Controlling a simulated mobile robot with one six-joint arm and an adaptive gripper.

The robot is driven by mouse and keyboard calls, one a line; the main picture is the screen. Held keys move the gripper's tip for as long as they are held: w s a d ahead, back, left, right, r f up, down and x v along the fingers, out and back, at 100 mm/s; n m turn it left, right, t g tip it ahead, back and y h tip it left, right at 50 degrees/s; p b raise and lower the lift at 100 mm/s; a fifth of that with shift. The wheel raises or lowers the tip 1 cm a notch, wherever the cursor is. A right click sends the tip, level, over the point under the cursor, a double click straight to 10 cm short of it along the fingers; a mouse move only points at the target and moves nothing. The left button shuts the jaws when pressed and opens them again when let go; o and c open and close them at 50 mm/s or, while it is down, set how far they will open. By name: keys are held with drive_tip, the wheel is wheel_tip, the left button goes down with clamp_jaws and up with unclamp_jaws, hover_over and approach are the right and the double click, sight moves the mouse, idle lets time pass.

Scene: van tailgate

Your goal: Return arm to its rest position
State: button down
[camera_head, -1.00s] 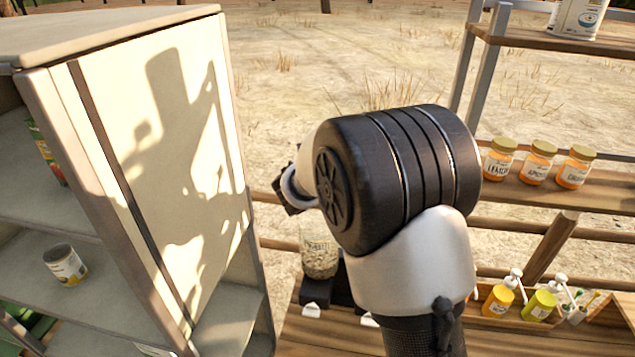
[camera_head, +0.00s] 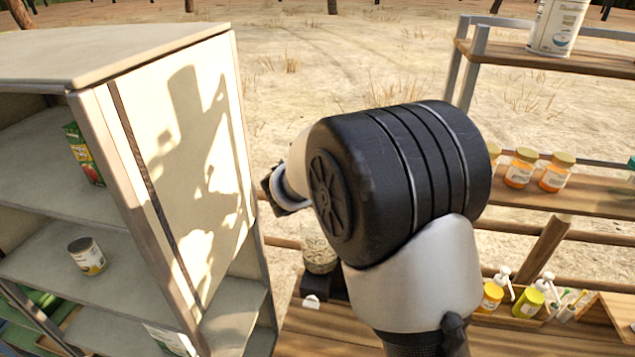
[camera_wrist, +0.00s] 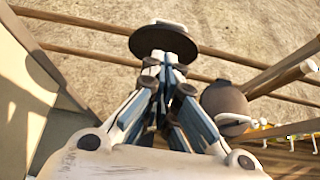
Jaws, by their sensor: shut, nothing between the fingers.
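My gripper (camera_wrist: 165,62) shows in the wrist view with its blue and white fingers brought together and nothing between them. Beyond its tips is a dark round disc (camera_wrist: 150,44); I cannot tell what it is or whether the tips touch it. In the head view my bent arm, with a large black joint housing, fills the middle and hides most of the gripper. The arm is raised between the cabinet and the shelf rack.
A pale cabinet (camera_head: 134,150) stands close on the left, holding a can (camera_head: 87,256) and a green carton (camera_head: 84,154). A wooden rack (camera_head: 590,192) at right carries orange jars (camera_head: 520,168) and a white canister (camera_head: 557,27). A glass jar (camera_head: 319,256) stands behind my arm. Pump bottles (camera_head: 528,303) sit lower right.

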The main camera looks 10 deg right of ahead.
drive_tip(key=s+d+f+m+g+h+b, duration=0.1)
drive_tip(key=s+d+m+b, duration=0.3)
drive_tip(key=s, duration=0.3)
drive_tip(key=s+d+f+m+g+b, duration=0.1)
drive_tip(key=s+d+f+m+b, duration=0.1)
drive_tip(key=s+m+b, duration=0.4)
drive_tip(key=s+d+f+m+g+h+b, duration=0.1)
drive_tip(key=s+d+m+g+b, duration=0.2)
drive_tip(key=s+m, duration=0.35)
drive_tip(key=s+a+f+m+y+b, duration=0.3)
drive_tip(key=s+f+m+b, duration=0.3)
drive_tip(key=s, duration=0.6)
drive_tip(key=s+a+f+m+g+y+b, duration=0.1)
drive_tip(key=s+a+f+m+y+b, duration=0.2)
drive_tip(key=s+f+m+b, duration=0.4)
drive_tip(key=s+a+f+m, duration=0.1)
drive_tip(key=s+f+m, duration=0.1)
drive_tip(key=s+f, duration=0.1)
drive_tip(key=shift+s+a+f+y, duration=0.3)
drive_tip(key=shift+s+a, duration=0.1)
drive_tip(key=shift+s, duration=0.5)
